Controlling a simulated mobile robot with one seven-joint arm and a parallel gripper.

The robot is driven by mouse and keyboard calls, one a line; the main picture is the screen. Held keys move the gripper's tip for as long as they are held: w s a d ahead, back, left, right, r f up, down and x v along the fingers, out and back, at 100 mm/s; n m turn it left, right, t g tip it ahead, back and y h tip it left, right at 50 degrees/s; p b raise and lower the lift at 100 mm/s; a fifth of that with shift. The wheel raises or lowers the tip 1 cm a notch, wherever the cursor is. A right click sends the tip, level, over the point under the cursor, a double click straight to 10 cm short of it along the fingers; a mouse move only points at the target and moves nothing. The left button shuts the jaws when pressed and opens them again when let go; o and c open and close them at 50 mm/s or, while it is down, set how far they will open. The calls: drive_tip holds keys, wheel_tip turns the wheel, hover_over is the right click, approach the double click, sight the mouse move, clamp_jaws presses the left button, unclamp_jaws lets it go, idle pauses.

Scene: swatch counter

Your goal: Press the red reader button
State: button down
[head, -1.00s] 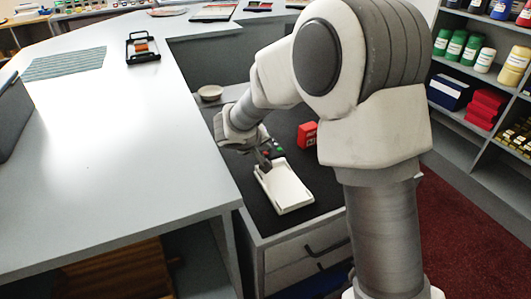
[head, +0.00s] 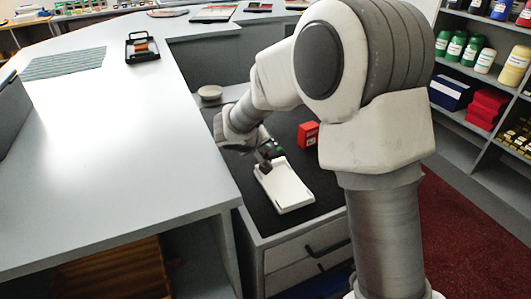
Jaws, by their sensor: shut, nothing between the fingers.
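The white reader (head: 288,188) lies on the dark lower counter, with a dark strip at its far end. A green button (head: 280,149) shows on that strip. I cannot make out the red button; my gripper covers the part of the strip left of the green one. My gripper (head: 266,167) is shut and empty, pointing down at the reader's far left end. I cannot tell whether the fingertips touch it.
A red box (head: 308,134) stands right of the reader and a pale bowl (head: 210,92) sits behind my wrist. The white counter (head: 120,150) rises on the left, with a black tray (head: 142,48) on it. Shelves with jars (head: 474,52) stand at the right.

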sight(265, 156)
drive_tip(key=shift+r, duration=0.75)
drive_tip(key=shift+r+p, duration=1.55)
drive_tip(key=shift+r, duration=1)
